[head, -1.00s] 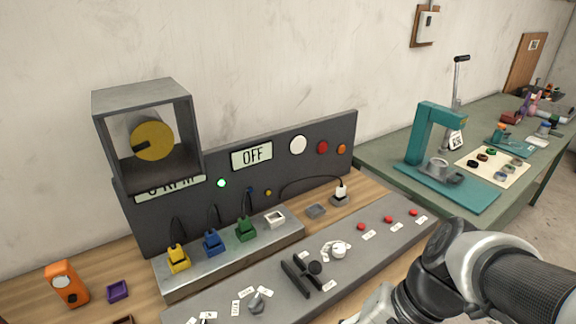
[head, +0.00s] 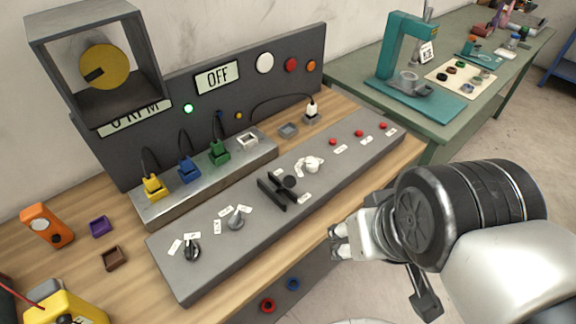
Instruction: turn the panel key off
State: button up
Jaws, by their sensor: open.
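The sloping grey control panel (head: 330,172) runs along the bench front. At its near left end is a dark rotary control (head: 191,251) with small white labels around it, which looks like the key switch; its labels are too small to read. A grey knob (head: 237,219) with labels sits to its right. My gripper (head: 338,241) is off the bench's front edge, right of the panel's middle. It is apart from every control and empty. Its fingers are small and partly hidden by my wrist.
A black lever (head: 278,190), a white knob (head: 312,164) and red buttons (head: 359,133) line the panel. Yellow, blue and green plugs (head: 219,152) stand behind it. The display (head: 217,76) reads OFF. A green lamp (head: 188,108) is lit. A yellow case (head: 62,306) is at lower left.

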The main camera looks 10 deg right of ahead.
aim_at(191, 252)
jog(key=j+u, duration=0.1)
jog(key=u, duration=0.3)
jog(key=k+j+u, duration=0.1)
jog(key=u, duration=0.25)
jog(key=j+u, duration=0.1)
jog(key=u, duration=0.3)
jog(key=i+l+u, duration=0.3)
jog(key=l+u, duration=0.3)
